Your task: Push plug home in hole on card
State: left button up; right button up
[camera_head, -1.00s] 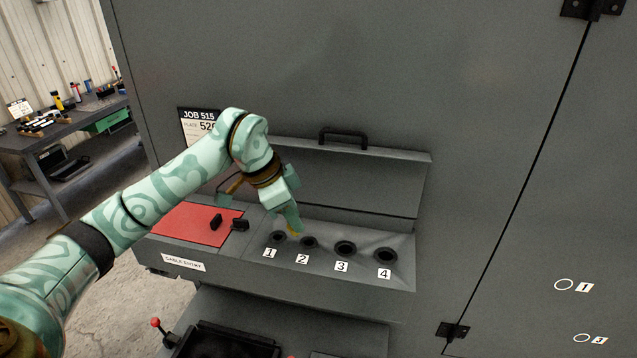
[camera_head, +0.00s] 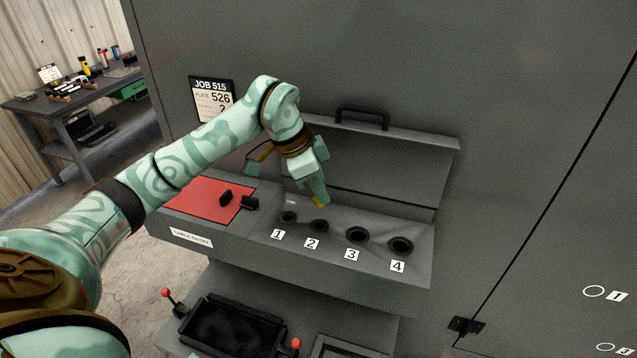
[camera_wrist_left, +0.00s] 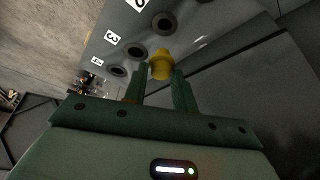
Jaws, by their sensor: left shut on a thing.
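My left gripper (camera_head: 318,196) is shut on a yellow plug (camera_wrist_left: 160,66), held between its fingertips. In the head view only a bit of yellow shows at the tip, just above and behind hole 2 (camera_head: 319,226). In the left wrist view the plug's free end points toward the panel with the holes; it appears clear of them. The card (camera_head: 212,100) reads JOB 515, PLATE 526, and 2. Hole 1 (camera_head: 288,217), hole 3 (camera_head: 357,235) and hole 4 (camera_head: 400,246) look open and dark-rimmed. My right gripper is not in view.
A raised flap with a handle (camera_head: 362,118) stands behind. A black tray (camera_head: 232,332) sits below. A workbench (camera_head: 70,100) stands back left.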

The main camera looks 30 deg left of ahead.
aim_at(315, 198)
pick_arm(q)
jog(key=f+b, duration=0.2)
jog(key=f, duration=0.1)
jog(key=shift+s, duration=0.2)
jog(key=shift+w+f+b, duration=0.15)
jog(key=shift+f+b, duration=0.3)
jog(key=shift+f, duration=0.25)
jog(key=shift+r, duration=0.1)
dwell(0.8)
jog(key=shift+f+b, duration=0.95)
jog(key=shift+f, duration=0.8)
jog(key=o, duration=1)
jog(key=shift+r, duration=0.1)
jog(key=shift+r, duration=0.1)
jog(key=b+v, duration=0.1)
jog(key=v, duration=1.5)
jog(key=shift+s+a, duration=0.1)
jog(key=shift+s, duration=0.1)
